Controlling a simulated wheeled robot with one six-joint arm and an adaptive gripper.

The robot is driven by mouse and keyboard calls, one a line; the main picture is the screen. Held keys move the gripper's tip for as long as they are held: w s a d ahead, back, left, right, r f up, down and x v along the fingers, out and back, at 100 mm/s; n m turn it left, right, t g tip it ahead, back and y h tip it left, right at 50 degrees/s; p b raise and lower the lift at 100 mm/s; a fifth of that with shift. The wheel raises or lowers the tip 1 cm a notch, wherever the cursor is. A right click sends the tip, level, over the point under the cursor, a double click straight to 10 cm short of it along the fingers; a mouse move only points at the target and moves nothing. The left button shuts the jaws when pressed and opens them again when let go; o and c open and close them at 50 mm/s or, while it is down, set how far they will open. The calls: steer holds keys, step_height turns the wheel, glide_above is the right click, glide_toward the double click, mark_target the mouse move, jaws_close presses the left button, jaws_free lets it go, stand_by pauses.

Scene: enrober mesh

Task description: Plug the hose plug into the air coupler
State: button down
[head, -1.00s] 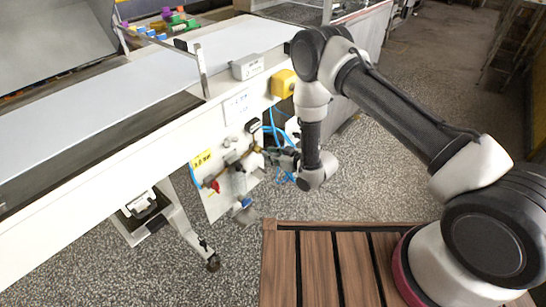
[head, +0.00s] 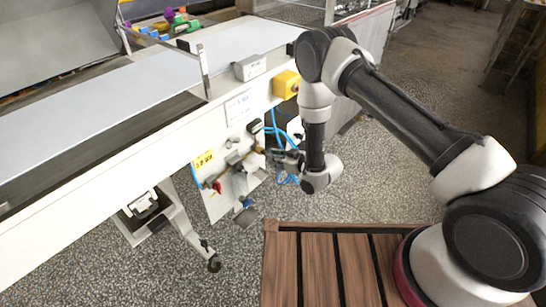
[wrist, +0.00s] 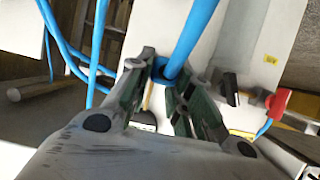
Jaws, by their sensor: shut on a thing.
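My gripper (wrist: 170,88) is shut on the hose plug, at the end of a blue hose. In the wrist view a blue collar (wrist: 160,70) shows between the fingertips, and the blue hose (wrist: 195,30) runs up from it. The plug's front end is hidden by the fingers. In the head view my gripper (head: 284,158) is small and close to the white valve panel (head: 222,205), right of its grey fittings (head: 238,160). I cannot pick out the air coupler clearly, nor tell whether the plug touches it.
A red valve handle (head: 216,187) is on the panel, left of my gripper. Other blue hose loops (head: 277,125) hang beside the gripper. A yellow box (head: 286,84) is above on the conveyor side. A slatted wooden platform (head: 285,265) lies below.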

steer(key=shift+s+d, duration=0.55)
steer(key=shift+d, duration=0.2)
steer(key=shift+w+a, duration=0.6)
steer(key=shift+a, duration=0.2)
steer(key=shift+w+a, duration=0.55)
steer(key=shift+a, duration=0.2)
stand_by(1.0)
steer(key=c, duration=1.2)
jaws_free()
steer(key=shift+d, duration=0.1)
steer(key=v, duration=1.2)
steer(key=shift+r, duration=0.1)
